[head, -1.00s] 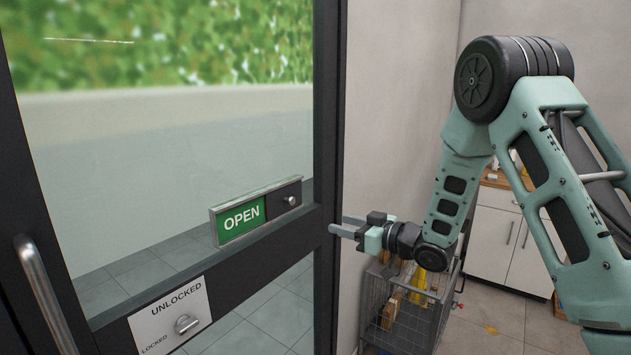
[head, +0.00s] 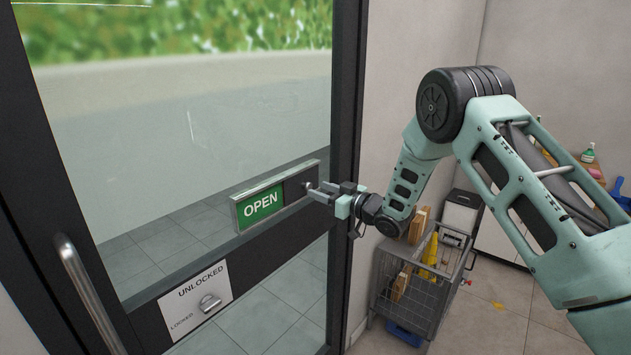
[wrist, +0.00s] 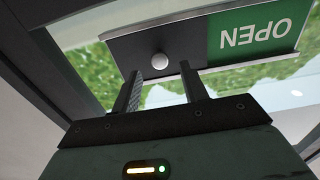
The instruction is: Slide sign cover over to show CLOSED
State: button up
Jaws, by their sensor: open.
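The sign (head: 262,206) is mounted on the dark crossbar of the glass door and shows green OPEN on its left part. Its dark cover (head: 294,188) sits over the right part, with a small round knob. My gripper (head: 318,190) is at the right end of the sign, fingers open and pointing left at the knob. In the wrist view the sign appears upside down, and the knob (wrist: 160,60) lies just beyond and between the two open fingertips (wrist: 160,82). I cannot see any contact between the fingers and the knob.
A lock plate (head: 196,300) reading UNLOCKED and LOCKED, with a turn knob, is below the sign. A vertical door handle (head: 88,295) is at the left. A wire cart (head: 415,290) holding several items stands right of the door frame.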

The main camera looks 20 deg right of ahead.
aim_at(310, 186)
jog(key=shift+p+x, duration=0.4)
jog(key=shift+x, duration=1.15)
grip_shut()
jog(key=s+a+b, duration=0.2)
jog(key=s+a, duration=0.1)
jog(key=a, duration=0.1)
jog(key=s+a+b, duration=0.3)
jog(key=a, duration=0.1)
jog(key=s+a+b, duration=0.2)
jog(key=a+b, duration=0.1)
jog(key=a, duration=0.1)
jog(key=shift+s+f, duration=0.15)
jog(key=shift+s, duration=0.25)
jog(key=shift+s+a, duration=0.2)
jog(key=shift+a, duration=0.05)
grip_release()
jog(key=shift+a, duration=0.1)
